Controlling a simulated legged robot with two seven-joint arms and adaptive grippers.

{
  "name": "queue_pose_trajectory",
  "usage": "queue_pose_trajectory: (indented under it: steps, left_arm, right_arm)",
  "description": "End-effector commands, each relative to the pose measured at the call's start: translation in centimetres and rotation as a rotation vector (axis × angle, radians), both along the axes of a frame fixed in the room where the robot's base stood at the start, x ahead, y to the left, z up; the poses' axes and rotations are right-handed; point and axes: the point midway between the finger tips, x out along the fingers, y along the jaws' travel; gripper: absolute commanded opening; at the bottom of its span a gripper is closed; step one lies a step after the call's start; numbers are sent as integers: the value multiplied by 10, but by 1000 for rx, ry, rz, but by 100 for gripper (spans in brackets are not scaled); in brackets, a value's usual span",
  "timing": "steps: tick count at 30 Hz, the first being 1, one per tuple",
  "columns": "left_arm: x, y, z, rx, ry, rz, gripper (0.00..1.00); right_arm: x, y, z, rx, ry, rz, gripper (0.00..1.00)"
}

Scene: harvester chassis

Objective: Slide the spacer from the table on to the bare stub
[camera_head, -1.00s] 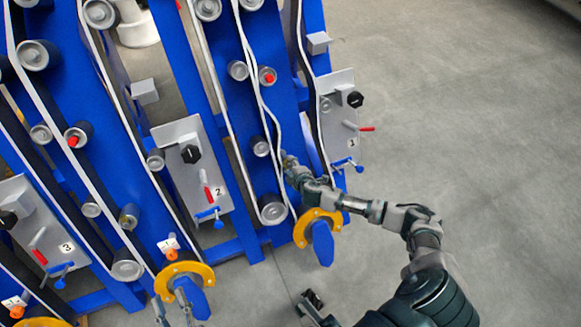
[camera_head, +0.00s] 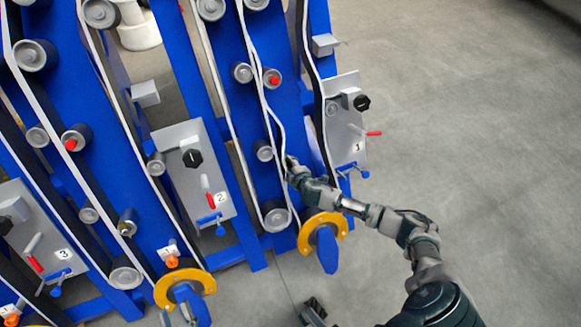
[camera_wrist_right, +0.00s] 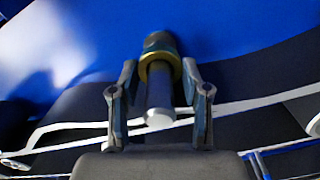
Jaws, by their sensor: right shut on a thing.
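My right gripper (camera_head: 288,164) is at the blue chassis, by the belt of the rightmost section below a roller. In the right wrist view, the gripper (camera_wrist_right: 159,68) is shut on a brass-coloured ring, the spacer (camera_wrist_right: 160,57), between its fingertips. A grey metal stub (camera_wrist_right: 160,100) runs through the ring, its round end toward the camera. The ring sits around the stub's far part, by a dark base. Whether it touches that base is unclear. In the head view, the spacer and stub are hidden or too small.
Blue uprights carry rollers and white-edged belts. Grey plates numbered 1 (camera_head: 345,125), 2 (camera_head: 192,170) and 3 (camera_head: 38,235) have knobs and levers. Yellow guards (camera_head: 323,220) stand out below my right gripper. The floor at the right is clear.

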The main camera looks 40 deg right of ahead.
Motion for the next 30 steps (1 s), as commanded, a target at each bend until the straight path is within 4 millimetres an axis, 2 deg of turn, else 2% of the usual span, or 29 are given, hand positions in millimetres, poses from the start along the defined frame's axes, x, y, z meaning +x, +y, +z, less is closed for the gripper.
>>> queue_pose_trajectory:
  steps: [16,17,19,20,30]
  left_arm:
    - [0,0,-22,0,25,0,40]
    - [0,0,-20,0,23,0,40]
    - [0,0,-19,0,22,0,40]
    - [0,0,-19,0,22,0,40]
    - [0,0,-19,0,22,0,40]
  right_arm:
    - [21,-5,-14,1,0,0,8]
    - [21,-5,-12,0,-1,-1,54]
    - [21,-5,-11,0,-1,-1,72]
    - [21,-5,-11,0,-1,-1,76]
    - [18,-5,-11,0,0,0,76]
